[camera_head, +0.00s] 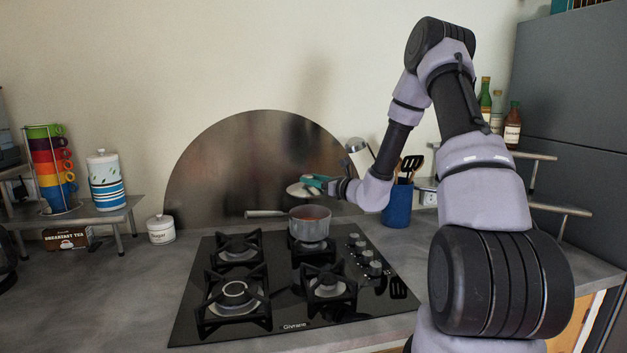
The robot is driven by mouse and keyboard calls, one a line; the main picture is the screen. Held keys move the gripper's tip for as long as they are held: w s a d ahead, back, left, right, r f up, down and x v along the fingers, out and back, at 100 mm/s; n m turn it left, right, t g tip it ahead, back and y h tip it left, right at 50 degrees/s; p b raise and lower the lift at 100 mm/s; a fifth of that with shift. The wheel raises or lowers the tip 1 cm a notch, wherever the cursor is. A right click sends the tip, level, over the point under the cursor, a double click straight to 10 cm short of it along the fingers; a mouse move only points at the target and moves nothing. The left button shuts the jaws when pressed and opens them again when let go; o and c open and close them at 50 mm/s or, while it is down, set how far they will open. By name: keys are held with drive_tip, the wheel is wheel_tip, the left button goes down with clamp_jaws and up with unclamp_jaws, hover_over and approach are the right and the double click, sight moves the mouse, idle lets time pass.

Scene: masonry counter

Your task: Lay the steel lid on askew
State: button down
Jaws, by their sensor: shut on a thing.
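A small grey saucepan (309,229) with a reddish-brown filling stands uncovered on the back right burner of the black hob. Its long handle (265,213) points left. My gripper (312,182), with teal fingers, comes in from the right, above the pan. It is shut on the steel lid (297,190), a pale round disc. The lid hangs in the air above the pan, apart from its rim. The fingers and wrist partly cover the lid, and its exact tilt is hard to tell.
The black hob (205,318) has other burners with raised grates. A rounded steel splashback (220,165) stands behind. A blue utensil pot (397,208) stands right of my wrist. A sugar jar (161,230) is at the left. The left counter (90,295) is mostly clear.

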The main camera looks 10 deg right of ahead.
drive_tip(key=shift+d+f, duration=0.1)
drive_tip(key=shift+f, duration=2.4)
drive_tip(key=shift+f, duration=0.4)
drive_tip(key=shift+c, duration=1.2)
unclamp_jaws()
